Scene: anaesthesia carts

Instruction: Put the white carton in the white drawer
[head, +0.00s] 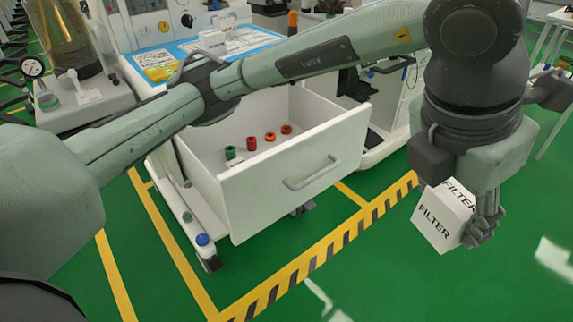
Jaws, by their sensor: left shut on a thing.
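The white carton (436,222), printed FILTER, is at the right of the head view, tilted in the air. My left gripper (480,226) is shut on it; the fingers hide its right end. The white drawer (270,190) is pulled out of the cart in the middle of the view, open at the top. Green, red and orange small items (270,137) lie inside it. The carton is outside the drawer, to the right of its front panel and apart from it. My right gripper is not in view.
My left arm crosses above the drawer and hides part of the cart. The cart top (150,55) carries papers and a small white box (212,40). Another white cart (395,110) stands behind at the right. Green floor with yellow-black striping (320,250) is clear in front.

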